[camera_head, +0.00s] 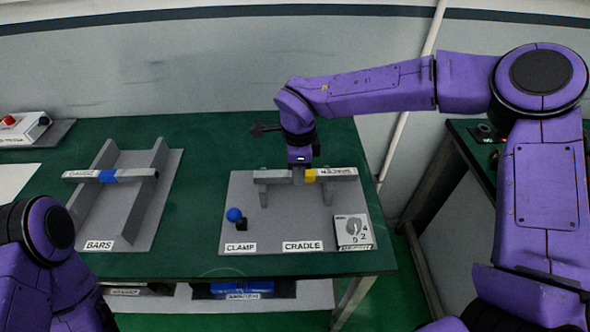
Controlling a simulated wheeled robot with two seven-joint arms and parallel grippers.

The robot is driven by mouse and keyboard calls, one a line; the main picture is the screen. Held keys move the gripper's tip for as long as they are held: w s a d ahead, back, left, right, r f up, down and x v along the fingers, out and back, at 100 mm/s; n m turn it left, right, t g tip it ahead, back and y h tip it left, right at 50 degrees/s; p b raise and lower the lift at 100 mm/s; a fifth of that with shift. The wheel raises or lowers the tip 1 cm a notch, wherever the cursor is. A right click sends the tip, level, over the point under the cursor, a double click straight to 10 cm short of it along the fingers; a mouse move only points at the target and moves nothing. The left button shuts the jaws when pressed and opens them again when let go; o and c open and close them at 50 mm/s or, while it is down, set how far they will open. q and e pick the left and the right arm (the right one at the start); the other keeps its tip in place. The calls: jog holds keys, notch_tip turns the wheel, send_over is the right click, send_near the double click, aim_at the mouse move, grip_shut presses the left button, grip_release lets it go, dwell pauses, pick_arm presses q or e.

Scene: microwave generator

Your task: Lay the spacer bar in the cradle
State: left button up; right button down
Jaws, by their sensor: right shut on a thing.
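My right gripper (299,173) is shut on the middle of a grey spacer bar (340,174) with a yellow band and a lettered label at its right end. The bar lies level across the two posts of the cradle (328,194); I cannot tell if it rests on them or is just above. The gripper hides part of the bar's middle. A second grey bar (140,174), with a blue band and a label, lies across the rack marked BARS (150,205). My left arm shows at the lower left, but its gripper is out of view.
The cradle's grey plate carries a blue-knobbed clamp lever (234,215) at left front and a small dial plate (354,231) at right front. A white box with a red button (22,127) stands far left. Green table (215,160) is clear between rack and plate.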

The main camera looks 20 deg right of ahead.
jog(key=shift+f, duration=0.25)
dwell(0.3)
jog(key=c, duration=0.8)
grip_release()
jog(key=shift+c, duration=0.2)
